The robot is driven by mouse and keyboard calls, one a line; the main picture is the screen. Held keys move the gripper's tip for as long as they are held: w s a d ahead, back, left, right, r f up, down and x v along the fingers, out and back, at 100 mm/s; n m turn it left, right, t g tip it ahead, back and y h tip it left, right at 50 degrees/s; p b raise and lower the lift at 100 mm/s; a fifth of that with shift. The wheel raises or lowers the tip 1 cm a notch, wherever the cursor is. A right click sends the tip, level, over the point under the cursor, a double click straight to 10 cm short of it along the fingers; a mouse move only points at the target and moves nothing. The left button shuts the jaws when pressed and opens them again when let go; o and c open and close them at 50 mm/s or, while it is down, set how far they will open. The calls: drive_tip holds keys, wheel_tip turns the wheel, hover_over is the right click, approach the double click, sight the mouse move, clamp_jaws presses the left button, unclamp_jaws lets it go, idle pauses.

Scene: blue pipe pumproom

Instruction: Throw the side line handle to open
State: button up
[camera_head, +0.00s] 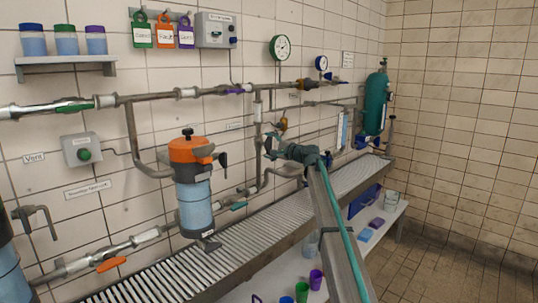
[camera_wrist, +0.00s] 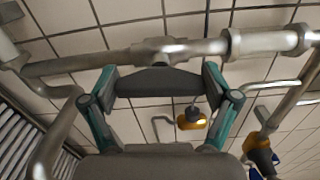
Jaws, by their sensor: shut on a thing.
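My gripper (camera_head: 273,147) is at the pipework on the back wall, right of the orange-topped filter. In the wrist view its two teal fingers stand well apart, with a dark grey bar (camera_wrist: 158,84) spanning between their tips. The bar looks like the valve handle, and the fingers are shut on it. It lies just below a horizontal grey pipe (camera_wrist: 70,66) with a joint above it. In the head view my gripper hides most of the handle, so its exact angle is hard to tell. Which line it serves cannot be read from a label.
A filter with an orange head (camera_head: 190,150) stands to the left. A yellow fitting (camera_head: 283,124) is close to my gripper and also shows in the wrist view (camera_wrist: 190,119). A teal cylinder (camera_head: 376,104) hangs at right. A grated bench (camera_head: 240,248) runs below. Floor is free at right.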

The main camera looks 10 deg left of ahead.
drive_tip(key=shift+f+n+b, duration=0.1)
drive_tip(key=shift+n+b, duration=0.45)
drive_tip(key=shift+n, duration=0.05)
drive_tip(key=o, duration=0.9)
drive_tip(key=v, duration=1.2)
